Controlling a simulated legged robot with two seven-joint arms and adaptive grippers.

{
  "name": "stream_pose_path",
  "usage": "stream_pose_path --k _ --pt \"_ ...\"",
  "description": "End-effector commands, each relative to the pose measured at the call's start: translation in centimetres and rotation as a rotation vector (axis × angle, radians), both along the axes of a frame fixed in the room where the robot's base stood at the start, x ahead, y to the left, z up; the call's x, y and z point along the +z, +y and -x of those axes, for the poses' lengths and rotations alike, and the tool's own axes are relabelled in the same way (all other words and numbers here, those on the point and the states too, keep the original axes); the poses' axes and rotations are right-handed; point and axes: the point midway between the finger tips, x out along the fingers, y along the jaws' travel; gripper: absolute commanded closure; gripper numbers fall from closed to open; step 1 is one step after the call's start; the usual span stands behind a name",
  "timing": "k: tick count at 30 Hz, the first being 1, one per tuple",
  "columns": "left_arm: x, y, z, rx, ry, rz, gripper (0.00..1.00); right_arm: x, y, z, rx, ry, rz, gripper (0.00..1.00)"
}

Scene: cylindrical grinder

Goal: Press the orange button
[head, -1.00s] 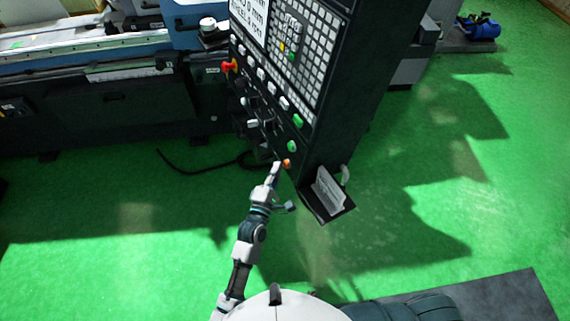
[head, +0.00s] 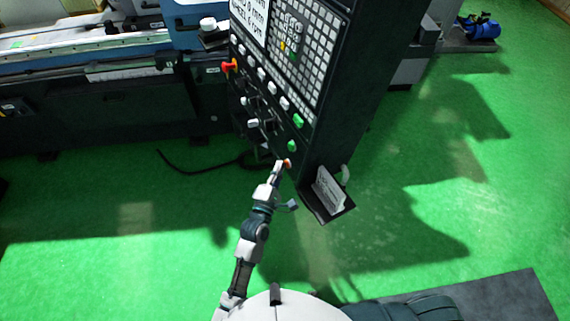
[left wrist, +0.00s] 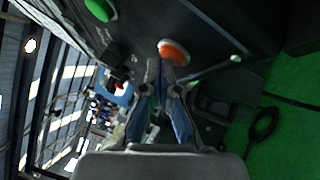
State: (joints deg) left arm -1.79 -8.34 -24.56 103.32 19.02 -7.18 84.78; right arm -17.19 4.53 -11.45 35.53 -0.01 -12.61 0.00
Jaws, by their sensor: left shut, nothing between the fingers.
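The orange button (head: 287,162) is at the lower corner of the dark control panel (head: 335,130). It also shows in the left wrist view (left wrist: 174,52), just beyond my fingertips, which hide its lower part. My left gripper (head: 279,165) is shut and empty, with its tips right at the button's left side in the head view. In the left wrist view the closed tips (left wrist: 160,65) overlap the button's lower edge; I cannot tell for sure whether they touch it. My right gripper is not in view.
A green button (head: 292,146) sits just above the orange one, with another green button (head: 298,121) higher up. A red-orange knob (head: 229,66) is at the panel's upper left. A paper holder (head: 328,196) juts out at lower right.

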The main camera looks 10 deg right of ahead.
Motion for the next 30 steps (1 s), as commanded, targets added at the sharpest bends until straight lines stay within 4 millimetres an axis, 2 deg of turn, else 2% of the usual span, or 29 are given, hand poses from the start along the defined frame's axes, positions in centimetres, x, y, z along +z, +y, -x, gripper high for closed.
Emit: stream_pose_path --k 13,23,30 --pt "0.4 1.4 0.6 0.000 0.000 -0.001 1.00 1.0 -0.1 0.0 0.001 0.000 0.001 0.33" --pt "0.3 1.6 0.7 0.000 0.000 -0.001 1.00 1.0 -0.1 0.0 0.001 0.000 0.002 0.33" --pt "0.8 3.4 1.4 0.000 0.001 -0.003 1.00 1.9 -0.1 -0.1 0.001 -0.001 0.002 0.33"
